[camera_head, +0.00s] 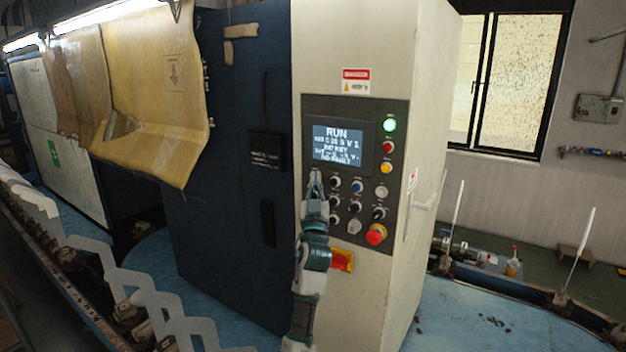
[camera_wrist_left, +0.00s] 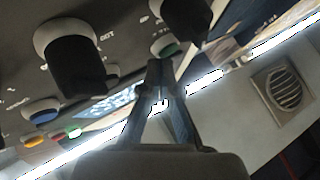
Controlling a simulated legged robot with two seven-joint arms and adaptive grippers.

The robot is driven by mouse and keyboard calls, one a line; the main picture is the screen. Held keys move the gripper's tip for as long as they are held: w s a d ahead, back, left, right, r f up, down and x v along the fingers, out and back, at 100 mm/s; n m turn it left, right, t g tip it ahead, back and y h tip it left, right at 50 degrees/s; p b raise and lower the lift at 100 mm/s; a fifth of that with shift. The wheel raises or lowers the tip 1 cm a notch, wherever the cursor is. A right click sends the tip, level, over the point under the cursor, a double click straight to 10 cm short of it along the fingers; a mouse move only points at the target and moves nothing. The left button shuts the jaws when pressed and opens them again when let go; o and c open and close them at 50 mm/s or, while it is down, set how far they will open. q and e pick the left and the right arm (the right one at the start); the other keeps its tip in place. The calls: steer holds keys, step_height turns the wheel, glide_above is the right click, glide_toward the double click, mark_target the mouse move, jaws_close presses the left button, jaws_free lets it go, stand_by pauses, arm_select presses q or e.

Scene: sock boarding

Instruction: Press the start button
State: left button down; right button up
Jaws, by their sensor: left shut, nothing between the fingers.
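The control panel (camera_head: 356,215) is on the front of the cream cabinet, with a lit screen (camera_head: 338,143) reading "RUN". My left gripper (camera_head: 316,175) is shut and empty, upright in front of the panel's left column, just below the screen. In the left wrist view the closed fingertips (camera_wrist_left: 159,66) are close to a green button (camera_wrist_left: 164,46). I cannot tell whether they touch it. That button appears hidden behind my gripper in the head view. No start label is readable. A lit green lamp (camera_head: 389,125) is at the panel's upper right. My right gripper is not in view.
Black knobs (camera_wrist_left: 75,60) stick out near my fingers. A red emergency button (camera_head: 376,234) is at the panel's lower right, and a red-yellow switch (camera_head: 342,260) is below the panel. White sock boards (camera_head: 150,300) line the left. Right of the cabinet is a blue surface (camera_head: 470,315).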

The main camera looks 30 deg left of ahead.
arm_select(q)
steer(key=shift+f, duration=0.15)
steer(key=shift+s+a+f+p, duration=0.25)
steer(key=shift+s+a+p, duration=0.4)
steer(key=shift+a, duration=0.2)
steer(key=shift+s+a+f, duration=0.15)
steer(key=shift+a, duration=0.4)
steer(key=s+p, duration=0.2)
steer(key=s, duration=0.3)
steer(key=shift+a, duration=0.1)
steer(key=shift+d, duration=0.3)
